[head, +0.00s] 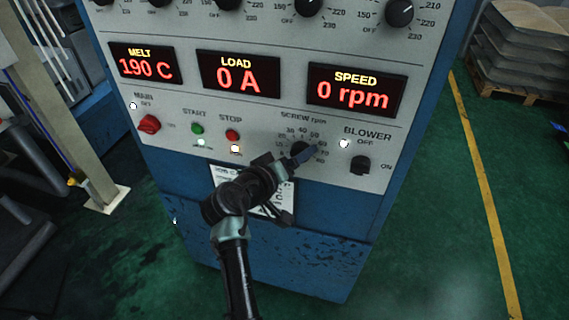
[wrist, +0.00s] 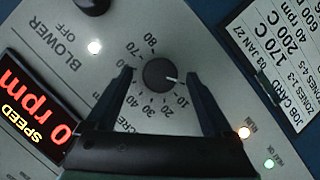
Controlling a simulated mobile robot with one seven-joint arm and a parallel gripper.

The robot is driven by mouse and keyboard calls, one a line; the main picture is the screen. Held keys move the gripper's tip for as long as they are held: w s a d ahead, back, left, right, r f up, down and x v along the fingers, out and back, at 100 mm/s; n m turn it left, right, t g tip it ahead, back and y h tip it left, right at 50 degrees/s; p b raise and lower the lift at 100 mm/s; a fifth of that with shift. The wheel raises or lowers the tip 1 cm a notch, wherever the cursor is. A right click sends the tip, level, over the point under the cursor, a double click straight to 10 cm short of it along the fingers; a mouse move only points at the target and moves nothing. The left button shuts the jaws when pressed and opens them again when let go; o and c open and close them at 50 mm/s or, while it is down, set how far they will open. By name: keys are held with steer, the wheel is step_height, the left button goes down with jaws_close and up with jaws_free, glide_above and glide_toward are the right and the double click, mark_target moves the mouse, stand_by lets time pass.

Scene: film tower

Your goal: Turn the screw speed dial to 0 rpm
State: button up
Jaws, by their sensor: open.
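The screw speed dial (wrist: 160,73) is a round dark knob on the grey panel. In the wrist view its white pointer aims right, just past the 10 mark on the side away from 20. The 0 mark is not readable there. My gripper (wrist: 158,72) is open, with one finger on each side of the knob and small gaps showing; I cannot tell how deep the fingers reach. In the head view my gripper (head: 298,157) covers part of the dial (head: 298,147). The speed display (head: 354,92) reads 0 rpm.
The blower switch (head: 360,165) is right of the dial. The start button (head: 197,128), stop button (head: 232,135) and red main switch (head: 149,124) are to its left. A job card (wrist: 290,60) is below. The load display (head: 238,76) reads 0 A.

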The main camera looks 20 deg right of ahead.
steer(key=v, duration=1.2)
steer(key=shift+s+a, duration=0.2)
steer(key=shift+s, duration=0.05)
steer(key=shift+r, duration=0.15)
steer(key=w+a+r+t+y+p, duration=0.1)
steer(key=a+r+t+y, duration=0.15)
steer(key=r, duration=0.65)
steer(key=a+r+t+y+p, duration=0.15)
steer(key=r+t, duration=0.25)
steer(key=r, duration=0.6)
steer(key=w+a+r+t+y+p, duration=0.1)
steer(key=r+t+p, duration=0.15)
steer(key=r, duration=0.65)
steer(key=s+a+r+t+y, duration=0.1)
steer(key=s+r+t+y, duration=0.1)
steer(key=s+r, duration=0.3)
steer(key=s+a+r+t+y+p, duration=0.1)
steer(key=s+r+t, duration=0.3)
steer(key=r, duration=0.7)
steer(key=s+a+r+t+y+p, duration=0.1)
steer(key=s+a+r+t+y, duration=0.1)
steer(key=s+r, duration=0.4)
steer(key=shift+s+r+n+t+y, duration=0.35)
steer(key=shift+r+t, duration=0.35)
steer(key=shift+r, duration=0.25)
steer(key=shift+w, duration=0.1)
